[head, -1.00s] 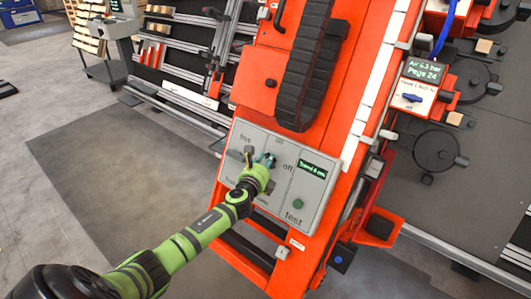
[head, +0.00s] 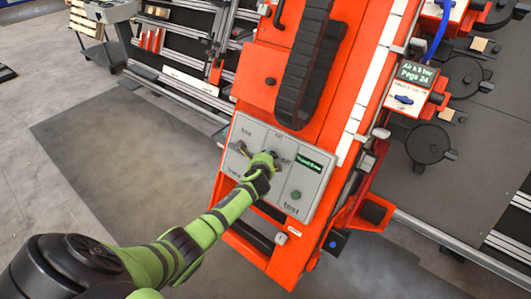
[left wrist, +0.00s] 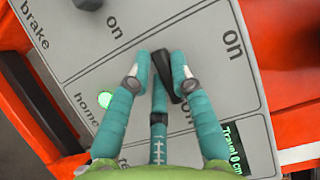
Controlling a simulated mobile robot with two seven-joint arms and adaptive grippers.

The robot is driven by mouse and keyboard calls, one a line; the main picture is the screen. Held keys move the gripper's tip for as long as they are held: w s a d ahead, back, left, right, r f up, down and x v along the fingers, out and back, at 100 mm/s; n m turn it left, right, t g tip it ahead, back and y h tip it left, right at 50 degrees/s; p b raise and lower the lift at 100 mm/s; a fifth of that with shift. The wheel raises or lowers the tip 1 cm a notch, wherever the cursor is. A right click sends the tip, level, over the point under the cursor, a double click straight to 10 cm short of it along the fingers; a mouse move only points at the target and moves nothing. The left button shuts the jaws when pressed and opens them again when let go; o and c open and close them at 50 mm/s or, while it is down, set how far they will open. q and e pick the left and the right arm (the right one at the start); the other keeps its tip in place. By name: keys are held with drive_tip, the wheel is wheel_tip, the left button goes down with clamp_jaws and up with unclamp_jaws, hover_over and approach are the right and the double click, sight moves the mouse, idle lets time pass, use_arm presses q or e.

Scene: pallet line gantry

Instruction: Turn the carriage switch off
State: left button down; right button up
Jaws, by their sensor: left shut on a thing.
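The grey control panel (head: 318,178) is on the front of the orange gantry. It also shows close up in the left wrist view (left wrist: 255,85). The carriage switch has a black handle (left wrist: 163,72), between an "on" label at the right and an "off" label partly covered by a finger. The handle slants between these labels; its exact setting I cannot tell. My left gripper (left wrist: 163,72) has its teal fingers closed around the handle. In the head view the gripper (head: 268,157) is at the panel's middle and hides most of the switch. My right gripper is not in view.
A second switch (head: 243,149) is close to the left of my gripper. A green test button (head: 296,195) and a small display (head: 308,163) are to its right. A lit green home button (left wrist: 106,100) shows beside the fingers. The floor left of the gantry is clear.

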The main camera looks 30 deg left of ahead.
use_arm(q)
drive_tip(key=shift+n, duration=0.3)
drive_tip(key=c, duration=1.4)
unclamp_jaws()
drive_tip(key=shift+o, duration=0.2)
drive_tip(key=v, duration=1.2)
